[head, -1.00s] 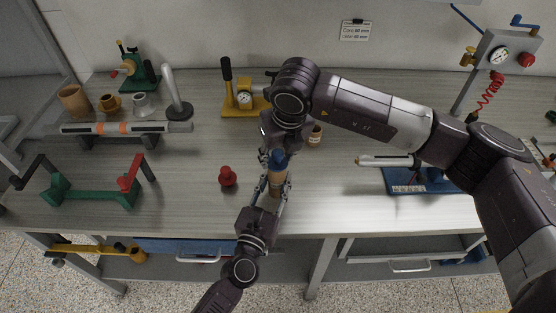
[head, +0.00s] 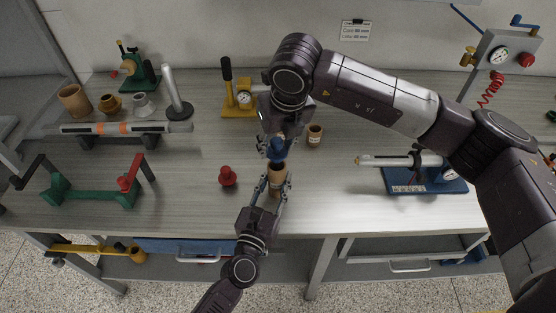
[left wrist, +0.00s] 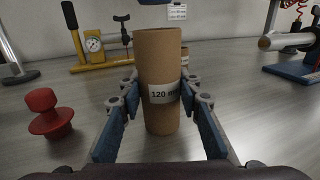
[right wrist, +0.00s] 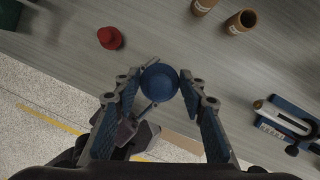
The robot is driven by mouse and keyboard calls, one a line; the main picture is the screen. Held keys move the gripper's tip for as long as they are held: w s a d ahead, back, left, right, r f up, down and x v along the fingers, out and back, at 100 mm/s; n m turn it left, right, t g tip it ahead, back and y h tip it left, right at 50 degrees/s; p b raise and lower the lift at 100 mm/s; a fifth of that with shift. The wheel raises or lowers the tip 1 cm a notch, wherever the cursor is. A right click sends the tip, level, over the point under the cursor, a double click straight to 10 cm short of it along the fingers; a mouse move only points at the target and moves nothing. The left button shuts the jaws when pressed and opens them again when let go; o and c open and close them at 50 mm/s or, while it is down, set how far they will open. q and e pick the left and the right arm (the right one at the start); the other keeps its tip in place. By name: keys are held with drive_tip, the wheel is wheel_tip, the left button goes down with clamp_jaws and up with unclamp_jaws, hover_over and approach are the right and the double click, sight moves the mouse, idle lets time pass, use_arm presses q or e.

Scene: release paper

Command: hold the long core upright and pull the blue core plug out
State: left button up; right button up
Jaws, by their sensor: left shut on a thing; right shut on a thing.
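The long core (left wrist: 158,65) is a brown cardboard tube with a "120 m…" label, upright on the table in the left wrist view; it also shows in the head view (head: 277,176). My left gripper (head: 277,186) is shut on its sides. The blue core plug (head: 276,149) is above the tube's open top, apart from it. My right gripper (right wrist: 158,85) is shut on the plug, which looks round from above in the right wrist view (right wrist: 158,82). In the left wrist view only the plug's bottom edge shows at the top.
A red plug (head: 228,176) stands left of the core. A short brown core (head: 315,135) stands behind right. A yellow gauge stand (head: 243,107) is behind, a blue-based fixture (head: 425,184) at right, a green stand (head: 95,190) at left. Bare table lies between them.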

use_arm(q)
drive_tip(key=o, duration=1.2)
drive_tip(key=shift+o, duration=0.2)
drive_tip(key=shift+s, duration=0.1)
